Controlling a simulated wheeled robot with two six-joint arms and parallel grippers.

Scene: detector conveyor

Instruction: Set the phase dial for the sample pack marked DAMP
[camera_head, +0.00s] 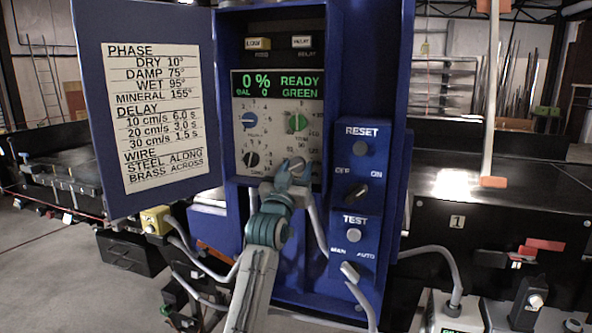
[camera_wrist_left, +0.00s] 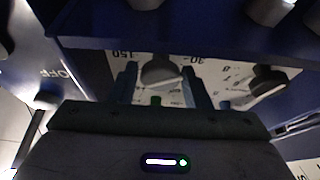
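The phase dial is the grey knob (camera_head: 295,164) at the lower right of the control panel, with marks 30 and 150 around it. It shows upside down in the left wrist view (camera_wrist_left: 160,71). My left gripper (camera_head: 285,178) is at it from below, with one finger on each side of the knob (camera_wrist_left: 160,84). The fingers are apart, with slight gaps showing; contact is not clear. The dial's exact setting cannot be read. A card (camera_head: 151,118) on the open door lists PHASE, with DAMP 75°. No pack marked DAMP is identifiable. My right gripper is not in view.
A blue knob (camera_head: 249,120), a green knob (camera_head: 297,122) and a black knob (camera_head: 251,159) share the panel. The display (camera_head: 277,84) reads READY GREEN. The open door (camera_head: 90,60) stands left. RESET and TEST controls (camera_head: 355,229) are right. Grey cables hang below.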

